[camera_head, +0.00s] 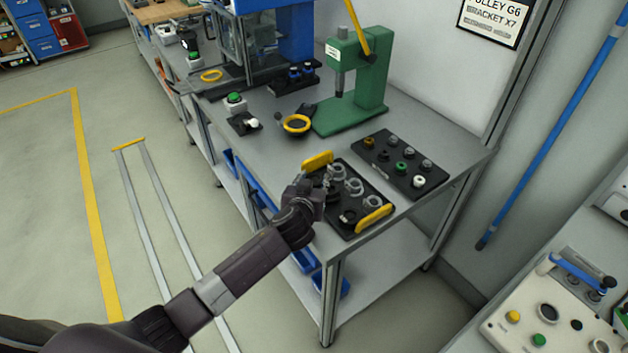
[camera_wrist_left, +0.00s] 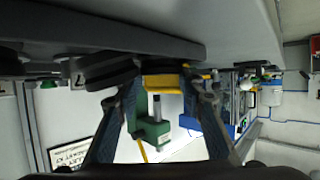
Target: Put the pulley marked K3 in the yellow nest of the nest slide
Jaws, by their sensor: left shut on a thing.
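My left gripper (camera_head: 322,184) is at the left side of a black tray (camera_head: 345,229) with yellow handles. It is shut on a dark round pulley (camera_wrist_left: 158,69), seen edge-on between the fingertips in the left wrist view; its marking cannot be read. I cannot tell whether the pulley still touches the tray. A yellow ring (camera_head: 296,124) on a dark base lies in front of the green press and looks like the yellow nest of the nest slide; its ring appears empty. Other pulleys (camera_head: 347,217) stand in the tray, partly hidden by my gripper. My right gripper is not in view.
A second black tray (camera_head: 408,172) with several small parts lies to the right. The green press (camera_head: 357,85) stands behind the ring. A green button box (camera_head: 235,103) is to the left. A control panel (camera_head: 555,320) is at the lower right.

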